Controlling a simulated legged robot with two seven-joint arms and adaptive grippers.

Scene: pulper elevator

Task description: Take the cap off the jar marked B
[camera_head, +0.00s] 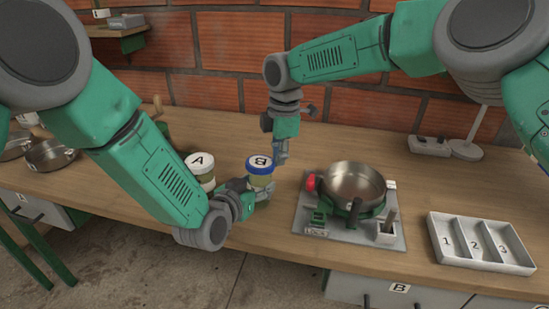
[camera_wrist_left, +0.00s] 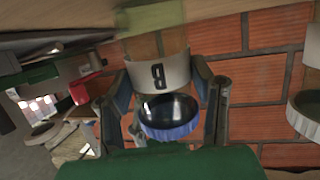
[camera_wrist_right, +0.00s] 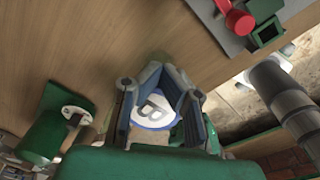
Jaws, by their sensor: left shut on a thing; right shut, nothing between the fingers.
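The jar marked B (camera_head: 262,180) stands upright in the head view, its blue-edged cap (camera_head: 259,163) on top with a white B label. My left gripper (camera_head: 252,194) is shut around the jar's body below the cap. In the left wrist view, the jar's white label band (camera_wrist_left: 158,72) sits between the fingers. My right gripper (camera_head: 281,157) is shut and empty, pointing down just behind and right of the cap. In the right wrist view, the cap (camera_wrist_right: 152,108) shows beneath its fingers (camera_wrist_right: 152,82). I cannot tell whether they touch it, or whether the jar is clear of the bench.
A jar marked A (camera_head: 199,164) stands to the left, behind my left forearm. A steel pan (camera_head: 353,184) sits on a stove plate to the right, with a red knob beside it. A tray with compartments 1, 2, 3 (camera_head: 440,239) lies at the front right.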

